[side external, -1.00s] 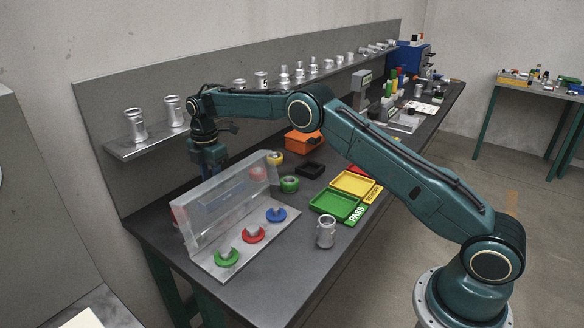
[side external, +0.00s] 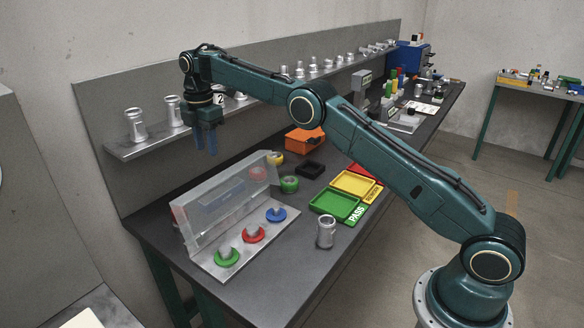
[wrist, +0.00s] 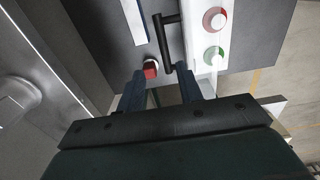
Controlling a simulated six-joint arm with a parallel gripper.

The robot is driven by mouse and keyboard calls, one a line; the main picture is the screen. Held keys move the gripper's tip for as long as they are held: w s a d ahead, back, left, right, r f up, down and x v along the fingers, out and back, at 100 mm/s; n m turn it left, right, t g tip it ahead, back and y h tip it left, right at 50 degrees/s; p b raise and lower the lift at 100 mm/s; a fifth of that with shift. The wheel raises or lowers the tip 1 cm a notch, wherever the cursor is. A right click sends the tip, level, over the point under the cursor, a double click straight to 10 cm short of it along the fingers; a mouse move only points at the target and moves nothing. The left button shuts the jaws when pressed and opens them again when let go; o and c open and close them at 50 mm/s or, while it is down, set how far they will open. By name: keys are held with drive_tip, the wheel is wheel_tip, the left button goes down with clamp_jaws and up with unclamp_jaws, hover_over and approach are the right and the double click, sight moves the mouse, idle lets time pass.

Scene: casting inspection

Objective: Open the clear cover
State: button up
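The clear cover (side external: 225,195) stands tilted up along the back edge of a pale base plate (side external: 205,258), leaving the front of the plate uncovered. Green (side external: 227,258), red (side external: 253,234) and blue (side external: 276,214) rings with metal parts sit on the plate. My gripper (side external: 206,150) is in the air behind and above the cover, pointing down and not touching it. In the wrist view its two fingers (wrist: 163,92) are apart with nothing between them.
A shelf of metal castings (side external: 136,125) runs along the back panel close to my gripper. A loose casting (side external: 326,232) stands in front of the green tray (side external: 337,204).

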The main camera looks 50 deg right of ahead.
drive_tip(key=shift+r, duration=0.85)
drive_tip(key=shift+c, duration=0.5)
drive_tip(key=c, duration=0.7)
drive_tip(key=m, duration=0.4)
drive_tip(key=shift+r+m, duration=0.15)
drive_tip(key=shift+m, duration=0.15)
drive_tip(key=m, duration=1.3)
drive_tip(key=shift+w+d+r+t, duration=0.2)
drive_tip(key=shift+r+t, duration=0.05)
drive_tip(key=shift+t, duration=0.15)
